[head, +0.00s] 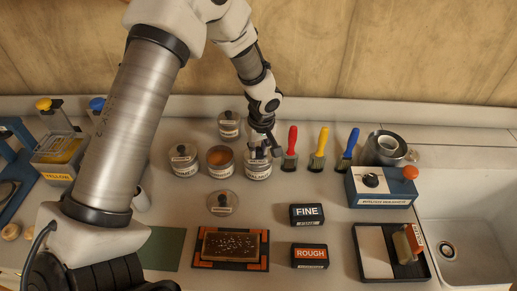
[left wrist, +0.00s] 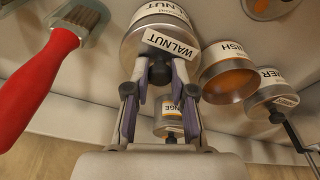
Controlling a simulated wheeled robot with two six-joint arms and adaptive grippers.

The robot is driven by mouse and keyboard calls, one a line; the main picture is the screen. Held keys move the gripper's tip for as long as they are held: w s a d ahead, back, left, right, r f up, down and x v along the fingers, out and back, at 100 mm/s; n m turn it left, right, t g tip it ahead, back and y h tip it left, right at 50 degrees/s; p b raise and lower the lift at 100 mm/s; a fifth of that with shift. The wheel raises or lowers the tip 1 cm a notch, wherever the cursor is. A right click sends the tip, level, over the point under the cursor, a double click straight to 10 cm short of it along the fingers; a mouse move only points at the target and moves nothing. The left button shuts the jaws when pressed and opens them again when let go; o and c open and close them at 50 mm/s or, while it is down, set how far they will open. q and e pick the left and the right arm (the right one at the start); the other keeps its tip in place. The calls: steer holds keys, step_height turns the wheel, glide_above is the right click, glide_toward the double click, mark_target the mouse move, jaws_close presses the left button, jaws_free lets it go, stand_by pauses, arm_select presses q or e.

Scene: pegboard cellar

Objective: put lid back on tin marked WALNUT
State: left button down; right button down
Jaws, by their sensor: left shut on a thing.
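The tin marked WALNUT (head: 257,173) stands at the right end of the front row of tins. It also shows in the left wrist view (left wrist: 163,13), with part of the name on its wall. Its lid (left wrist: 140,45), with a WALNUT tag at the knob, lies over the tin's mouth. I cannot tell whether it is fully seated. My left gripper (head: 262,150) is shut on the lid's knob, from above; it also shows in the left wrist view (left wrist: 160,75). My right gripper is not in view.
An open tin with orange contents (head: 220,158) stands just left, and lidded tins (head: 184,162) (head: 229,126) stand nearby. A loose lid (head: 223,204) lies in front. Red, yellow and blue brushes (head: 290,150) stand close on the right. FINE and ROUGH blocks (head: 307,214) lie in front.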

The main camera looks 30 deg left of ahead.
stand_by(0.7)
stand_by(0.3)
arm_select(q)
steer(key=shift+c, duration=2.1)
jaws_free()
steer(key=shift+r+p, duration=1.95)
steer(key=shift+r, duration=1.5)
jaws_close()
